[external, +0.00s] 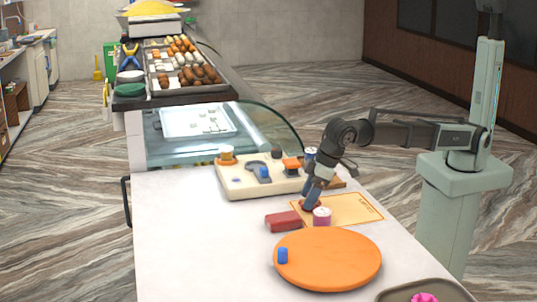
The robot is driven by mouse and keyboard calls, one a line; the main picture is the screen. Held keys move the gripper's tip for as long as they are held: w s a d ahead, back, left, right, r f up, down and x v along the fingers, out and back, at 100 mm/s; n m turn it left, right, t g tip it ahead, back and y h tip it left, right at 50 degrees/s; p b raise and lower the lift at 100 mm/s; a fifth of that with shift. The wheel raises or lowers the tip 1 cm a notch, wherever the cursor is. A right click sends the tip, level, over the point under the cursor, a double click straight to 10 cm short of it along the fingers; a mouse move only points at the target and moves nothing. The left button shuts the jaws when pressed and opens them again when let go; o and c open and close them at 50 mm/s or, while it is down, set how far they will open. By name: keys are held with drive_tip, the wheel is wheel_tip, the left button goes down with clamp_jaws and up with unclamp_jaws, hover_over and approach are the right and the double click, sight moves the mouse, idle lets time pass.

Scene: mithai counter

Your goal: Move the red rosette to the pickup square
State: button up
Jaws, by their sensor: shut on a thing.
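A white-and-pink cylinder (322,216) stands close to the right of my gripper. A red block (283,222) lies to its left. A cream board (240,187) stands behind. A pink rosette (424,297) sits at bottom right.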

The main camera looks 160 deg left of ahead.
drive_tip(key=shift+f, duration=0.1)
drive_tip(key=o, duration=1)
drive_tip(key=shift+o, duration=0.2)
drive_tip(key=v, duration=1.2)
